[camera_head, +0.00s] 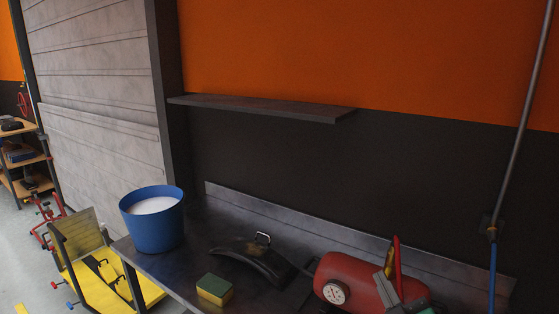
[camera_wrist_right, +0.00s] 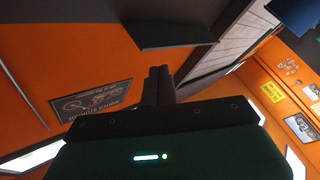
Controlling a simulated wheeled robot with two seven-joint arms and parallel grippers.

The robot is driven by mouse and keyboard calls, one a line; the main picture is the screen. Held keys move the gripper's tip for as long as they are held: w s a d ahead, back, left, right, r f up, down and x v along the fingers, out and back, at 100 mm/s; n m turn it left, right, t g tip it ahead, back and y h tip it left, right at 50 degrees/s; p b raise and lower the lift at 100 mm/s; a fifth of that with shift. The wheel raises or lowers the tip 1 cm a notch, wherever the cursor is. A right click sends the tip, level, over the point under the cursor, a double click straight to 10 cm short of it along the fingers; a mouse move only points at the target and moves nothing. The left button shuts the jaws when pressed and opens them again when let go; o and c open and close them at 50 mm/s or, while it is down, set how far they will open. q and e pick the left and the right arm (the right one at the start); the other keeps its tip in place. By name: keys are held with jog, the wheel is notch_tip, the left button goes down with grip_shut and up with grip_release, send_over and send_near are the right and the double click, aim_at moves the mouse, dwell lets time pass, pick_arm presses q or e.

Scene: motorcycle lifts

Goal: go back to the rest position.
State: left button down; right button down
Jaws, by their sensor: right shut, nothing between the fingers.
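My right gripper (camera_wrist_right: 158,85) shows in the wrist view. Its two dark fingers are pressed together, with nothing held between them. The fingers point towards the wall and the dark shelf (camera_wrist_right: 172,33), apart from both as far as I can see. In the head view I cannot clearly make out the right gripper among the items at the bottom right. My left gripper is not in view. No object of the task itself is named.
A workbench (camera_head: 205,215) bears a blue bucket (camera_head: 152,231) with white contents, a sponge (camera_head: 214,290), a dark curved part (camera_head: 252,262) and a red tank (camera_head: 350,272) with a gauge. The shelf (camera_head: 260,108) above is empty. A yellow lift (camera_head: 85,270) stands at left.

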jog(key=s+d+f+m+g+h, duration=0.1)
jog(key=s+f+m+g+h, duration=0.1)
jog(key=f, duration=0.4)
jog(key=s+d+f+m+g+h, duration=0.1)
jog(key=d+f+m+g, duration=0.15)
jog(key=f, duration=0.35)
jog(key=s+f+m+g, duration=0.3)
jog(key=s+f+g, duration=0.9)
jog(key=s+f, duration=0.8)
notch_tip(320, 180, down, 32)
jog(key=s+g+b, duration=0.2)
jog(key=s+d+f+b, duration=0.2)
jog(key=s+d+f, duration=0.1)
jog(key=s+f, duration=1.6)
notch_tip(320, 180, down, 2)
jog(key=shift+s+f+n+g+h, duration=0.15)
jog(key=shift+s+n+g+h, duration=0.15)
jog(key=shift+n+g, duration=0.15)
jog(key=shift+s, duration=0.1)
